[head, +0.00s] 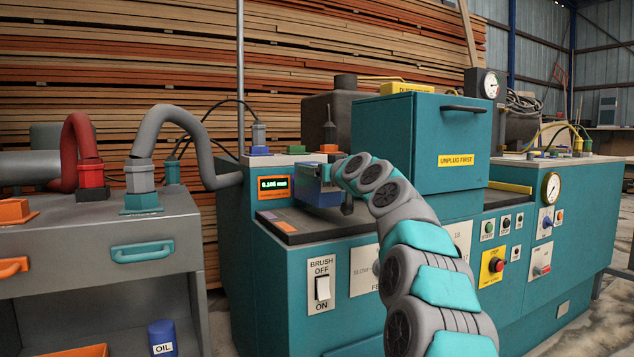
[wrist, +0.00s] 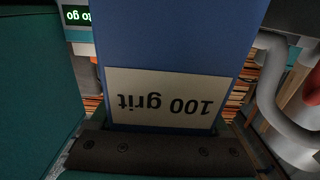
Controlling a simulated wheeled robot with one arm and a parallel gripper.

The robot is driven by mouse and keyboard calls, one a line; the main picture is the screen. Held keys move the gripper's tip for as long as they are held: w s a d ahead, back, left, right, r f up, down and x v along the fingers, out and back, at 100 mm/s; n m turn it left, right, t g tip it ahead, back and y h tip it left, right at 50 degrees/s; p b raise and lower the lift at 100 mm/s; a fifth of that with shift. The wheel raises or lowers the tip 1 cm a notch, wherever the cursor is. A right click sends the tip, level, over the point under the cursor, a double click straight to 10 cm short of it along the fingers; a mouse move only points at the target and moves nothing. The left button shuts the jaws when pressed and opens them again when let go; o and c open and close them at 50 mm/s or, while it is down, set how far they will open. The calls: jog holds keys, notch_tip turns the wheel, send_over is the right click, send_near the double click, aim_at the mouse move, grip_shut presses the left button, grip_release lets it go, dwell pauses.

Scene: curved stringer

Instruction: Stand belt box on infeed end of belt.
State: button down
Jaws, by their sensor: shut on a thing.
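The belt box is blue. In the head view the box (head: 316,196) is at the left end of the machine, over the dark belt (head: 345,222), partly behind my gripper (head: 335,180). In the wrist view the box (wrist: 180,45) fills the middle, with a pale "100 grit" label upside down. A dark gripper part (wrist: 160,155) crosses below the label, against the box. My gripper is shut on the box. I cannot tell whether its base touches the belt; the far side is hidden.
A green display (head: 274,184) is left of the box. A teal hood (head: 425,140) stands close on the right. A grey hose (head: 190,130) and red hose (head: 80,145) are at the left, above a grey cart (head: 110,250). A brush switch (head: 322,287) is on the front panel.

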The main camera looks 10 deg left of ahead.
aim_at(331, 186)
jog(key=shift+f+b, duration=0.6)
jog(key=shift+f, duration=1.1)
jog(key=shift+f, duration=0.15)
grip_release()
jog(key=shift+r, duration=0.2)
jog(key=shift+s+d+f, duration=0.1)
jog(key=shift+s, duration=0.05)
jog(key=shift+b+v, duration=0.85)
jog(key=shift+v, duration=4.9)
